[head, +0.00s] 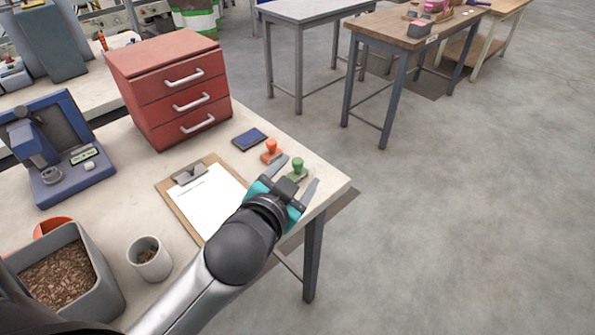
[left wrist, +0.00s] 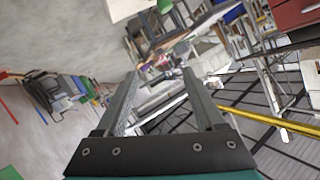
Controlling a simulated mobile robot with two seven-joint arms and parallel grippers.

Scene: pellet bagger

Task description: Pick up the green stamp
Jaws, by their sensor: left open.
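The green stamp (head: 298,166) stands upright near the right corner of the workbench in the head view, its lower part close to my gripper. My left gripper (head: 298,171) is open, reaching over the bench from below. In the picture its two fingers lie on either side of the stamp; I cannot tell whether they are at its height. In the left wrist view the open fingers (left wrist: 158,76) have nothing between them that I can make out as held. My right gripper is not in view.
An orange stamp (head: 271,150) and a blue ink pad (head: 249,139) sit just left of the green stamp. A clipboard (head: 172,189), a red drawer unit (head: 150,85), a cup (head: 143,262) and a pellet bin (head: 106,284) occupy the bench. Open floor lies right.

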